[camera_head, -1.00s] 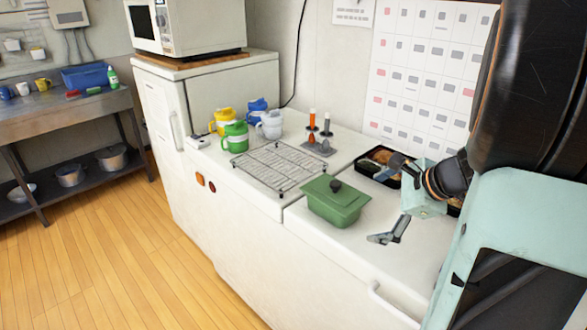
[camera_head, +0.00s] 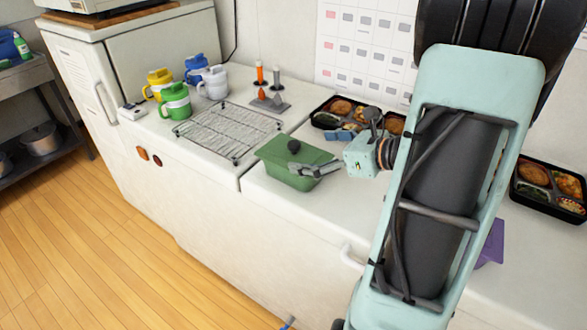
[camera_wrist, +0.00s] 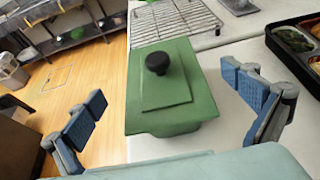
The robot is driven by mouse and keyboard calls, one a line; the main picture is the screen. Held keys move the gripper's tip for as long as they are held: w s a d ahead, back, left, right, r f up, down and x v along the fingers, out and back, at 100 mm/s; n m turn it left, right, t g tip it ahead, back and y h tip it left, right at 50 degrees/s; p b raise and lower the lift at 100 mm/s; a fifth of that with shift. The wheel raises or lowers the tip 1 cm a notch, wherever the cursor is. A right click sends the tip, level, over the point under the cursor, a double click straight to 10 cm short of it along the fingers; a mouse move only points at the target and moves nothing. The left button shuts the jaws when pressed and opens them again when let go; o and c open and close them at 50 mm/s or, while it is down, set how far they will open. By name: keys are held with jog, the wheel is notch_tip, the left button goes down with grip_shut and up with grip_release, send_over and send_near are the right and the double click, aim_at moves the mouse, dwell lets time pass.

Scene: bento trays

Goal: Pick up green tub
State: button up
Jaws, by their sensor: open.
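The green tub (camera_head: 276,157) is a rectangular container with a green lid and a round black knob (camera_head: 294,147). It stands on the white counter, near its front edge. In the wrist view the green tub (camera_wrist: 178,119) fills the middle, with its knob (camera_wrist: 158,62) on top. My gripper (camera_head: 318,155) is at the tub's right end in the head view. Its blue-padded fingers are spread wide and empty. In the wrist view my gripper (camera_wrist: 166,92) has one finger to each side of the tub, with gaps visible.
A wire rack (camera_head: 230,130) lies left of the tub. Green (camera_head: 175,102), yellow, blue and white mugs stand behind it. A bento tray (camera_head: 345,112) sits behind my gripper, and another bento tray (camera_head: 550,188) is at the right. A purple object (camera_head: 491,243) is partly hidden by my arm.

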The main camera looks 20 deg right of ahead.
aim_at(296, 152)
jog(key=x, duration=0.5)
jog(key=shift+w+a+f, duration=0.15)
jog(key=shift+w+f, duration=0.1)
jog(key=shift+f, duration=0.15)
jog(key=c, duration=2)
